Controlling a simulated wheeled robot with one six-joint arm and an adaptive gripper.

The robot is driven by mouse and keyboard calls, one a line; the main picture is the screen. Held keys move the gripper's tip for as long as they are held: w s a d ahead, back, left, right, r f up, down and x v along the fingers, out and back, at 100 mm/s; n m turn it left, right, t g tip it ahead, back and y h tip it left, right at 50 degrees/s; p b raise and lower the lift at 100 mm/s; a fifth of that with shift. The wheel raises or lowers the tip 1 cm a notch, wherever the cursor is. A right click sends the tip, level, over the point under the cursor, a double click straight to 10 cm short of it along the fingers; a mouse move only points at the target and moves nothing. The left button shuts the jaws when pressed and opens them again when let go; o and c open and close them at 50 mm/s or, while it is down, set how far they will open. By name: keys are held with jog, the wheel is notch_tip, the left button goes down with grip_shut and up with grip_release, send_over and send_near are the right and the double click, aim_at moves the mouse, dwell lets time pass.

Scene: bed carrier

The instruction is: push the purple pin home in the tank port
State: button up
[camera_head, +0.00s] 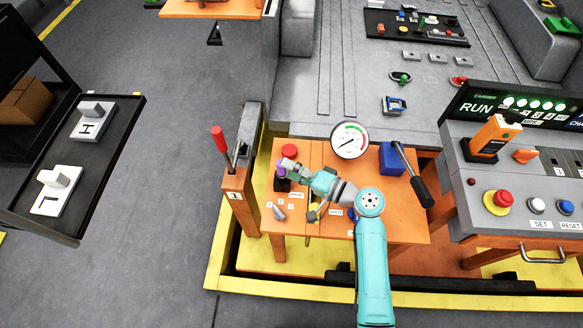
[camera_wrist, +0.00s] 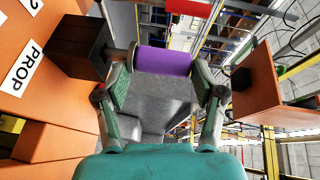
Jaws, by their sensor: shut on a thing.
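The purple pin (camera_wrist: 165,61) lies across between my gripper's fingertips (camera_wrist: 163,80) in the wrist view. My gripper is shut on it, with one finger at each end. A dark block (camera_wrist: 76,46) on the orange panel, taken to be the tank port, stands just left of the pin's near end. A short grey part shows between the purple and the block; I cannot tell how deep the pin sits. In the head view my gripper (camera_head: 291,167) is at the table's left side, the purple pin (camera_head: 281,170) just above the dark block (camera_head: 282,186), partly hidden.
The orange table (camera_head: 395,228) carries a round gauge (camera_head: 350,140), a red knob (camera_head: 289,151) and a blue block with a black lever (camera_head: 392,158). A red-handled lever (camera_head: 220,141) stands at left. A control console (camera_head: 520,230) is at right.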

jog(key=shift+f, duration=0.8)
jog(key=shift+s+f, duration=0.1)
jog(key=shift+f, duration=0.15)
dwell(0.9)
jog(key=o, duration=1.3)
jog(key=shift+r, duration=0.1)
jog(key=v, duration=1.2)
jog(key=shift+d, duration=0.1)
